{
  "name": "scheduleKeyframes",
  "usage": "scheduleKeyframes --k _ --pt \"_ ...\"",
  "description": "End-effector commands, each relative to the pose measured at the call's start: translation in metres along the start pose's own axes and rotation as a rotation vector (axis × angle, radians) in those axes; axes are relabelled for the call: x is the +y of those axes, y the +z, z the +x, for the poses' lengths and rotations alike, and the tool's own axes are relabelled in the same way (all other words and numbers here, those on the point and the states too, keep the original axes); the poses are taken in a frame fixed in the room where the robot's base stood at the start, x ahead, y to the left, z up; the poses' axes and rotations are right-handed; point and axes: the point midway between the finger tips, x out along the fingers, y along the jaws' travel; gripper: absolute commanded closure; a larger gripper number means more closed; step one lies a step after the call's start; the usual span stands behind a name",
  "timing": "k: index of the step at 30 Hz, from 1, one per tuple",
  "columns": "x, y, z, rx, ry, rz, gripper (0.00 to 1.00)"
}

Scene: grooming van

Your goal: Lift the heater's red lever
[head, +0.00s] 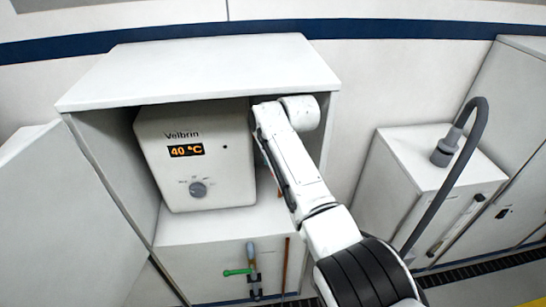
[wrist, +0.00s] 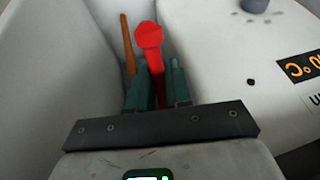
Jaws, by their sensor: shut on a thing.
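The heater (head: 212,165) is a white box in an open-fronted cabinet, with a dial and an orange display reading 40 °C. In the wrist view its white body (wrist: 225,75) fills the right side. The red lever (wrist: 149,38) stands beside the heater, its wide rounded end beyond my fingertips. My gripper (wrist: 158,72) has its two green fingers shut on the lever's narrower shaft. In the head view my arm reaches into the cabinet at the heater's right side, and it hides the lever and most of the gripper.
The cabinet (head: 200,62) has a top and side walls close around my arm. An orange-brown pipe (wrist: 128,45) runs beside the lever. Below are a green-handled valve (head: 238,272) and a pipe. A white unit (head: 405,155) with a dark curved hose (head: 462,160) stands at right.

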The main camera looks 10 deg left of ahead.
Motion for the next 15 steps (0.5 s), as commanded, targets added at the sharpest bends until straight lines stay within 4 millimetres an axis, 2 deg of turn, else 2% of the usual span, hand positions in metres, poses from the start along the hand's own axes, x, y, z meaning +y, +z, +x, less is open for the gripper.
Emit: scheduleKeyframes --k 1,5,15 --pt "0.0 -0.0002 0.0003 0.002 0.0 0.0 0.78" --pt "0.0001 -0.0001 0.0003 0.002 0.0 0.0 0.66" --pt "0.0001 0.0 0.0003 0.002 0.0 0.0 0.66"
